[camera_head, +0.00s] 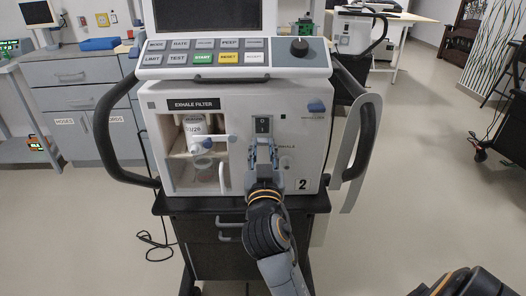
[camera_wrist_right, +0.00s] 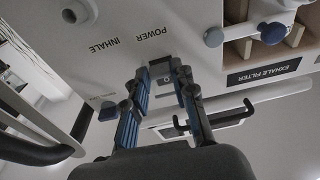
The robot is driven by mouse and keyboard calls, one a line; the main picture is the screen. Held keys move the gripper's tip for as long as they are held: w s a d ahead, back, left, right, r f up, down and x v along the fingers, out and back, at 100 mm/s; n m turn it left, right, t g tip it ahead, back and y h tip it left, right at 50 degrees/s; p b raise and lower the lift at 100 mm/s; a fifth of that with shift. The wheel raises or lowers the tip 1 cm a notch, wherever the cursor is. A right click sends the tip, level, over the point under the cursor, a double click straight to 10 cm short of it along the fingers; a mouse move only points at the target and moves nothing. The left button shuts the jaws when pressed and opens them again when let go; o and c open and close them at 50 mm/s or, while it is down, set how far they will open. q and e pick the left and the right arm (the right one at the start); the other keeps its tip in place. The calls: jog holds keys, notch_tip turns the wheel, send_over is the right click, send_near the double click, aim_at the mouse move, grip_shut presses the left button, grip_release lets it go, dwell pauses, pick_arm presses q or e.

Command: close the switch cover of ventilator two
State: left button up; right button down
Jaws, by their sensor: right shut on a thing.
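Ventilator two (camera_head: 235,105) stands ahead in the head view, marked with a 2 at its lower right front. Its dark power switch (camera_head: 263,124) shows on the front panel, uncovered from this angle. My right gripper (camera_head: 263,150) reaches up from below, just under the switch. In the wrist view its two blue-padded fingers (camera_wrist_right: 161,75) point at the panel near the POWER label. It is shut on the switch cover, which the fingers mostly hide, so its exact tilt cannot be told. My left gripper is not in view.
An open exhale filter bay (camera_head: 190,178) lies left of the switch. A blue knob (camera_head: 316,107) sits to its upper right. Black side handles (camera_head: 368,125) flank the ventilator. A grey cabinet (camera_head: 85,125) is at left; the floor at right is mostly clear.

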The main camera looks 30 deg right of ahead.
jog(key=c, duration=1.1)
grip_release()
notch_tip(320, 180, up, 10)
jog(key=shift+r, duration=0.1)
